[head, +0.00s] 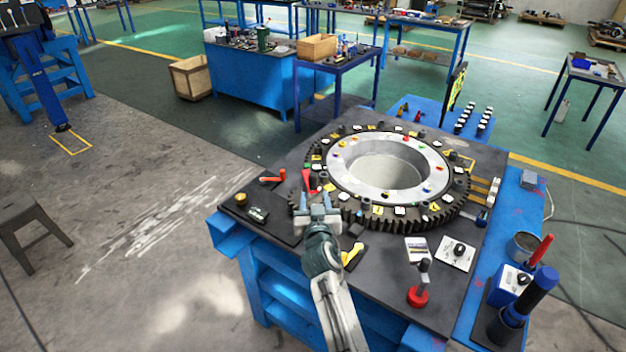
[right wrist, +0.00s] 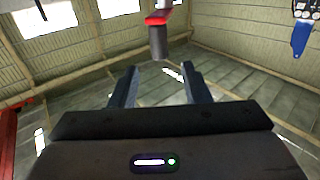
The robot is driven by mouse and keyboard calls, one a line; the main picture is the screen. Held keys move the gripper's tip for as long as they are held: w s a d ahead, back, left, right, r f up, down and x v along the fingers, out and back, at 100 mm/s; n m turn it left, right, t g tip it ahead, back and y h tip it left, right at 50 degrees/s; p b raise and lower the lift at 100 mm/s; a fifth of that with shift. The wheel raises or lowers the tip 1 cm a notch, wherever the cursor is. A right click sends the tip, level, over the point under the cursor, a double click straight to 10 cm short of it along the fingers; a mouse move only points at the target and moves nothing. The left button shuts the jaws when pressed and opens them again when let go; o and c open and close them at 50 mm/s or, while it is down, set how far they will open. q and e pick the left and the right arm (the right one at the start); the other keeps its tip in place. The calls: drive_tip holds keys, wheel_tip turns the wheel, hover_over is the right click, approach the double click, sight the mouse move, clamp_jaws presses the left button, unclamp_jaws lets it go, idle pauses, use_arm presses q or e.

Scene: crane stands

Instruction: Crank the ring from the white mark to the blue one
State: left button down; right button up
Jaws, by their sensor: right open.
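The ring (head: 437,214) is a large dark toothed wheel lying flat on a black-topped blue stand, around a silver inner ring (head: 348,180). Many small white, yellow, red and blue tags sit on it; I cannot tell which are the task's marks. My right gripper (head: 317,203) is at the ring's near left edge, open and empty. A red crank piece (head: 307,178) stands just beyond its fingers. In the right wrist view, a red arm with a dark grip (right wrist: 158,42) hangs beyond and between the open fingers (right wrist: 160,75), apart from them. My left gripper is out of view.
A red handle (head: 272,179) lies left of the ring. A red-based lever (head: 418,294) and white switch plate (head: 455,253) are at the near right. A dark blue cylinder (head: 528,297) stands at the right edge. Open floor lies left of the stand.

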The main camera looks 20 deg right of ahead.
sight(313, 183)
drive_tip(key=x, duration=0.2)
drive_tip(key=b+x, duration=0.1)
drive_tip(key=x, duration=0.5)
drive_tip(key=shift+f, duration=0.25)
drive_tip(key=shift+w+d+r+b, duration=0.2)
drive_tip(key=shift+w+b, duration=0.1)
drive_tip(key=shift+w, duration=0.3)
drive_tip(key=shift+f, duration=0.1)
drive_tip(key=shift+c, duration=0.2)
clamp_jaws()
